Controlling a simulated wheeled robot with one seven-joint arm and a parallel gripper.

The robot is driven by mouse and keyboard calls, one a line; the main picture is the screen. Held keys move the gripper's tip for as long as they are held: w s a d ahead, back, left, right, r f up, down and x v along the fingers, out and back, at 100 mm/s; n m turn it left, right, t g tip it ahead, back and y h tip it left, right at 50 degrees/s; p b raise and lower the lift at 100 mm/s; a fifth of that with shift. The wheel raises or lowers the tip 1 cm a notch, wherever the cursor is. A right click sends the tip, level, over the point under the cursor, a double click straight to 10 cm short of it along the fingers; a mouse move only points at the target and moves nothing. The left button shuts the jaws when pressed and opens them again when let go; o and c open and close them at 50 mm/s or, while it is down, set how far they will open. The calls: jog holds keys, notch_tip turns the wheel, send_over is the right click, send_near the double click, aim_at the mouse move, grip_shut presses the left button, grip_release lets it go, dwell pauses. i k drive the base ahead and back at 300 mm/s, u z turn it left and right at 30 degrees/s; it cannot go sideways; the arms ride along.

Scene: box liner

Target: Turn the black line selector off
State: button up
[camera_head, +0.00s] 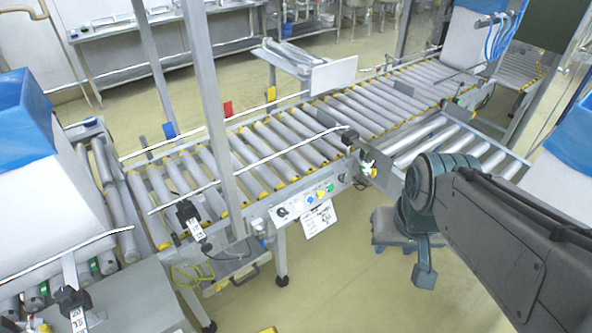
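The black line selector (283,212) is a small dark knob at the left end of the light control panel on the conveyor's near side. It is too small for me to tell which way it points. My arm comes in from the right edge. My gripper (403,260) hangs below the teal wrist, to the right of the panel and apart from it. It points down, with its two fingers apart and nothing seen between them. The arm hides part of the area behind it.
Blue (308,198), yellow (319,193) and green (330,187) buttons sit right of the selector. A white label (319,219) hangs below them. The roller conveyor (262,155) runs behind. A grey post (213,110) stands left of the panel. The floor (340,275) in front is clear.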

aim_at(282, 212)
jog(key=u, duration=0.5)
jog(key=i, duration=0.95)
jog(key=u, duration=0.75)
